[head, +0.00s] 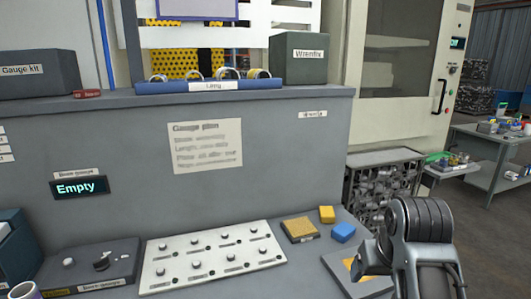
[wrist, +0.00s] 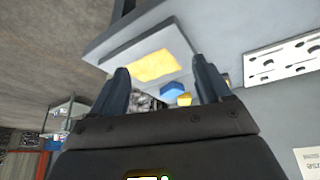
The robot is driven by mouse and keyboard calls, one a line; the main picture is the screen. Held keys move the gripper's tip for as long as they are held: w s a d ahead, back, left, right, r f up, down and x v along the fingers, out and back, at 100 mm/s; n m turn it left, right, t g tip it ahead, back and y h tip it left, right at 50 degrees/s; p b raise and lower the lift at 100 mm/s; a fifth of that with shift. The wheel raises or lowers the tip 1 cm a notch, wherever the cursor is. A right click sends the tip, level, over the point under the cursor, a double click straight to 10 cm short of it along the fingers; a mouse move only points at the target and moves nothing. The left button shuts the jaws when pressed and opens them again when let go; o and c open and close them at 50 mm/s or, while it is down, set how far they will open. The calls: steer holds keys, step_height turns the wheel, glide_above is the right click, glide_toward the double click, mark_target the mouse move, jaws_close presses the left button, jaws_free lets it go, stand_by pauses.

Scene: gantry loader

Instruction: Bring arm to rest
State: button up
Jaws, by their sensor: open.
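My gripper (wrist: 160,68) shows in the wrist view with its two dark fingers spread apart. It is open and nothing is held between the fingers. In the head view, part of my arm (head: 420,228) stands at the lower right, in front of the right end of the grey bench. A pale board with a yellow square (head: 357,268) lies close to the left of my arm and is partly hidden by it. The same yellow square (wrist: 154,66) shows beyond the fingers in the wrist view.
A blue block (head: 342,232), a yellow block (head: 326,214) and a yellow-topped pad (head: 299,229) lie on the bench (head: 310,262) left of my arm. A white panel with knobs (head: 210,256) is farther left. A wire bin of metal parts (head: 385,182) stands behind.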

steer(key=s+d+f+t+h, duration=0.15)
steer(key=s+d+f, duration=0.25)
steer(key=s+f, duration=0.5)
steer(key=s+f+n+t, duration=0.2)
steer(key=s+f+t, duration=0.25)
steer(key=s, duration=0.75)
steer(key=s+a+r+t, duration=0.1)
steer(key=s+r, duration=0.3)
steer(key=s, duration=0.3)
steer(key=s+a+r+t+y, duration=0.1)
steer(key=s+r, duration=0.3)
steer(key=s, duration=0.4)
steer(key=s+a+r+m+t+y, duration=0.1)
steer(key=s+a+r, duration=0.1)
steer(key=s+r, duration=0.3)
steer(key=s, duration=0.3)
steer(key=shift+a+t, duration=0.35)
steer(key=shift+t, duration=0.05)
